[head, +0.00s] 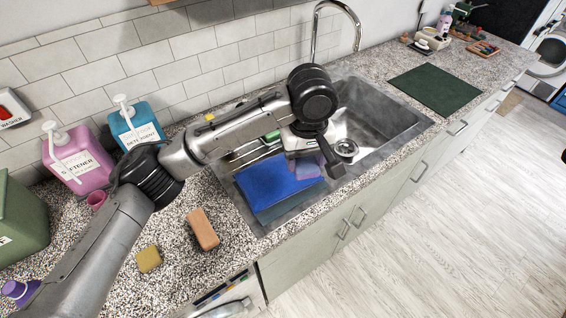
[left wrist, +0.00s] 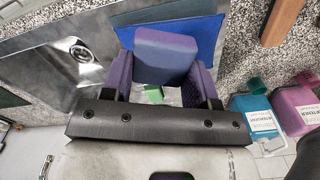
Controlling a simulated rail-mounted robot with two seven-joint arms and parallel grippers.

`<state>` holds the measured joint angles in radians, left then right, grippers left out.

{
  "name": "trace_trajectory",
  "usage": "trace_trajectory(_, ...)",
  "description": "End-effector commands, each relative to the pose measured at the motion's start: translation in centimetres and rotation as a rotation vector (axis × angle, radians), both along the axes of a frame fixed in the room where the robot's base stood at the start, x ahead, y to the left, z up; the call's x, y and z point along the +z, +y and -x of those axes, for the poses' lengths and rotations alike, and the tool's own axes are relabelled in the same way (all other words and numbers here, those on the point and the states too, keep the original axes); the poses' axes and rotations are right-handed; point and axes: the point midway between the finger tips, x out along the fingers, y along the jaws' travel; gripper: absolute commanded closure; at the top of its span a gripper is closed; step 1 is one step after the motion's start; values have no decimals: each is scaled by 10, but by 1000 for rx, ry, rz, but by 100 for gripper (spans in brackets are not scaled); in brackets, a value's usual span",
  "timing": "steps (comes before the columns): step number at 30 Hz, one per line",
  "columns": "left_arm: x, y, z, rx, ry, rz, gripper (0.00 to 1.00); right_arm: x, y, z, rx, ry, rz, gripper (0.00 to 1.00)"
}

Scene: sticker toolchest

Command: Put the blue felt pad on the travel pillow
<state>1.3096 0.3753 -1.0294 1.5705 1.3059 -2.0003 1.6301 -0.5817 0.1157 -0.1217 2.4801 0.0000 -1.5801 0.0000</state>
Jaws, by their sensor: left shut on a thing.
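My left gripper (head: 312,168) is over the left part of the sink, pointing down. It is shut on a small violet-blue block, which looks to be the blue felt pad (head: 308,173); it also shows between the fingers in the left wrist view (left wrist: 165,55). Purple also shows along both fingers there. Below lies a larger bright blue slab in the sink, probably the travel pillow (head: 265,184); it also shows behind the held block in the left wrist view (left wrist: 205,38). The gripper hides part of the slab. I cannot tell whether block and slab touch. My right gripper is not in view.
The sink (head: 385,125) has a drain and a curved tap. Pink (head: 78,160) and blue (head: 136,127) bottles stand by the wall. An orange block (head: 203,230) and a yellow block (head: 149,259) lie on the counter. A dark green mat (head: 435,90) lies right of the sink.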

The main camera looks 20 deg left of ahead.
Motion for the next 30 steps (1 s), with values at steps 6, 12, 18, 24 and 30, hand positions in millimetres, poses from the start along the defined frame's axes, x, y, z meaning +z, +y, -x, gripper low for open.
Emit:
trace_trajectory(6, -24, 36, -23, 15, 2, -2, 65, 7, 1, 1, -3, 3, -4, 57)
trace_trajectory(12, -46, 67, -45, 13, 2, -3, 65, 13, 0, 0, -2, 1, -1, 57)
trace_trajectory(18, -61, 85, -58, 9, 1, -1, 65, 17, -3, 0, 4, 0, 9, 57)
trace_trajectory(24, -67, 90, -61, 7, 0, -1, 65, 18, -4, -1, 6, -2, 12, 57)
trace_trajectory(30, -92, 90, -60, 7, 2, -1, 65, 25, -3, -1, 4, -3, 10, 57)
